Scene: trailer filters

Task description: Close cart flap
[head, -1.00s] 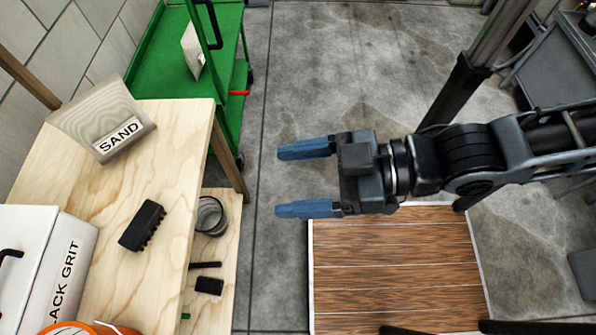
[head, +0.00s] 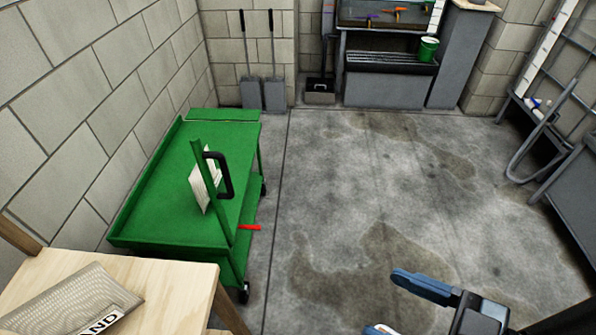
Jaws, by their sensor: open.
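The green cart (head: 165,215) stands along the left wall in the head view, its flat top bare near the back. A narrow green upright piece (head: 222,215) with a black handle (head: 227,176) rises at its right side. It looks like the flap seen nearly edge-on, but I cannot tell its exact angle. A white card (head: 200,188) stands beside it. A red lever (head: 249,227) sticks out to the right below. My gripper (head: 385,303) is at the bottom right, open and empty, well apart from the cart. Its lower finger is cut off by the frame edge.
Two shovels (head: 262,85) lean on the back wall. A grey bench (head: 388,88) is at the back. The concrete floor (head: 350,190) is clear between.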

